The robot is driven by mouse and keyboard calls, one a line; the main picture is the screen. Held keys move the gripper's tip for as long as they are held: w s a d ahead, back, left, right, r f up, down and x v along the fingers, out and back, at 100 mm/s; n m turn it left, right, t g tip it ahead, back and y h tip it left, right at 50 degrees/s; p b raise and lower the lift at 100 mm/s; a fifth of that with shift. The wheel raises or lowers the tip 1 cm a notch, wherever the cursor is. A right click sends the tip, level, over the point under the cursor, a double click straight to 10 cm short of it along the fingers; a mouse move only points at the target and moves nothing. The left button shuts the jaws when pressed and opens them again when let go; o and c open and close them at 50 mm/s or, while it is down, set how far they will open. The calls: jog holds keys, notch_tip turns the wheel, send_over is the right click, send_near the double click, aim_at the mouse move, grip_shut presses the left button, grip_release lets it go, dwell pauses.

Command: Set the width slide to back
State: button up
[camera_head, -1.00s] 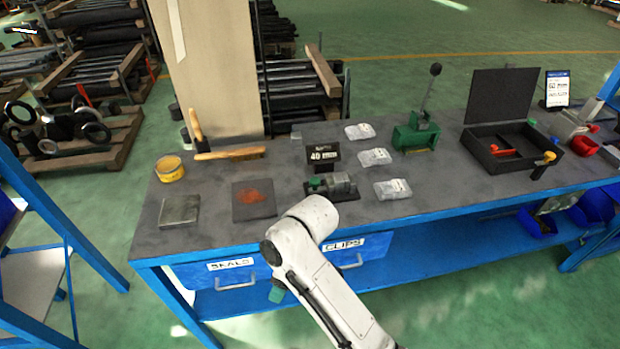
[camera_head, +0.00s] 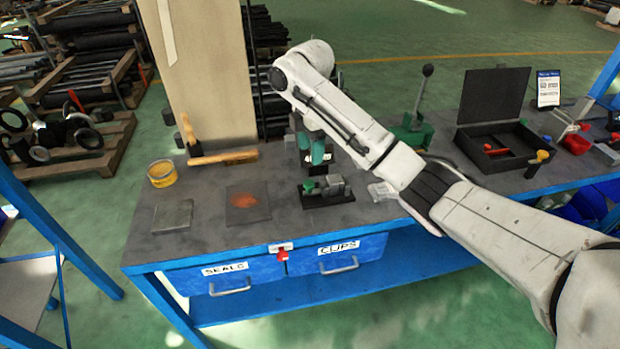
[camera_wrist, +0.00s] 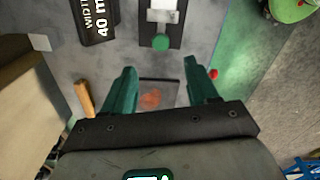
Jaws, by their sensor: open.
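The width slide (camera_head: 328,190) is a small black-based device with a grey block and a green knob, near the bench's front edge. In the wrist view its black base, pale block and green knob (camera_wrist: 160,42) show at the top centre. My gripper (camera_head: 312,150) is above the bench over the slide's area, pointing down, with green fingers. In the wrist view my gripper (camera_wrist: 160,68) is open and empty, the knob lying beyond the fingertips. The "WIDTH 40" sign (camera_wrist: 97,20) stands beside the slide; in the head view my gripper partly hides it.
A rust-stained plate (camera_head: 247,202), a grey plate (camera_head: 172,216) and a yellow tin (camera_head: 162,174) lie left of the slide. A wooden-handled hammer (camera_head: 222,157) lies behind. A packet (camera_head: 381,191) lies right.

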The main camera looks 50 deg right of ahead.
aim_at(310, 182)
notch_tip(310, 182, down, 10)
jog(key=shift+a+f+b, duration=0.1)
jog(key=shift+f+b, duration=0.1)
jog(key=shift+b, duration=0.9)
jog(key=shift+c, duration=0.4)
grip_shut()
